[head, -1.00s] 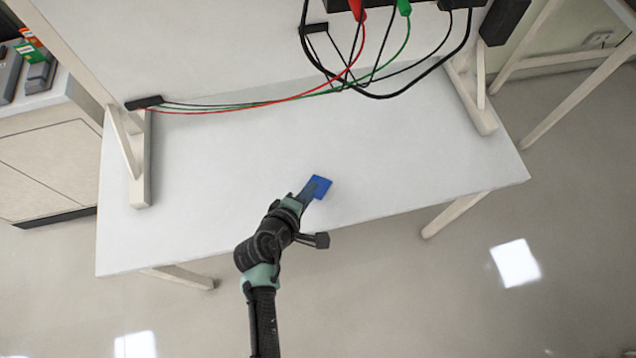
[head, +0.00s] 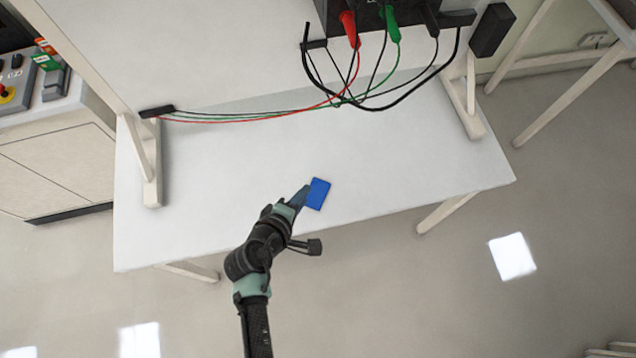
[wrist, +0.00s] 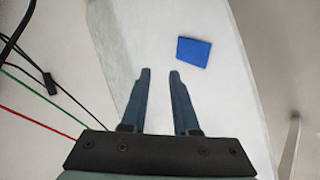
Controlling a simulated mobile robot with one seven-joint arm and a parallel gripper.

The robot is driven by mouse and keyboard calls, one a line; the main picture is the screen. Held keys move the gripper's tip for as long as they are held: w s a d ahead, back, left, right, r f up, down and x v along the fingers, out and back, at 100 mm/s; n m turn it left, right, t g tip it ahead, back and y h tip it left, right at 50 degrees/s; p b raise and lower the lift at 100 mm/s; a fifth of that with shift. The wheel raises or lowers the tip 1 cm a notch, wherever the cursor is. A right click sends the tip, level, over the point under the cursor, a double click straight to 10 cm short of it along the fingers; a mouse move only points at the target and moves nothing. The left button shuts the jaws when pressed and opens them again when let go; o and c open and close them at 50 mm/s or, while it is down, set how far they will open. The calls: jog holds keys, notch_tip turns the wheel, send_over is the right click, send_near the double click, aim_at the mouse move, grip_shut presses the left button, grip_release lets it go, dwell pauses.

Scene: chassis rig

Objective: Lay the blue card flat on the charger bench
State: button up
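The blue card (head: 318,193) lies on the white top of the charger bench (head: 220,190), near its front edge. It also shows in the wrist view (wrist: 194,52), beyond the fingertips and to their right. My gripper (head: 305,193) is just left of the card in the head view. In the wrist view my gripper (wrist: 160,72) has its two fingers apart with nothing between them. The card is clear of the fingers there and seems to lie flat.
Red, green and black cables (head: 340,100) hang from a black charger unit (head: 380,20) at the back of the bench. Wooden braces (head: 150,165) stand at its sides. The bench top around the card is bare. A grey cabinet (head: 50,160) stands at the left.

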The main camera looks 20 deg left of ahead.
jog(key=shift+s+r+p, duration=0.3)
jog(key=shift+r, duration=0.65)
jog(key=w+d+r+m+t, duration=0.1)
jog(key=w+d+r+m, duration=0.2)
jog(key=w+r+m, duration=0.5)
jog(key=w+d+r+m+t, duration=0.15)
jog(key=w+r, duration=0.45)
jog(key=r, duration=0.6)
jog(key=w+d+r+m+t, duration=0.1)
jog(key=w+d+r+m, duration=0.15)
jog(key=r, duration=0.65)
jog(key=w+d+r+m+t, duration=0.1)
jog(key=d+r+m+t, duration=0.2)
jog(key=r, duration=0.6)
jog(key=s+d+r+m+t, duration=0.1)
jog(key=s+d+r+t, duration=0.1)
jog(key=r, duration=0.7)
jog(key=s+d+r+m+t, duration=0.1)
jog(key=s+d+r+t, duration=0.1)
jog(key=r, duration=0.7)
jog(key=s+r+t+b, duration=0.1)
jog(key=s+r+t, duration=0.2)
jog(key=s+r, duration=0.2)
jog(key=s+r+t, duration=0.4)
jog(key=s+r, duration=0.2)
jog(key=r, duration=0.5)
jog(key=shift+a+y+b, duration=0.3)
jog(key=shift+b, duration=0.05)
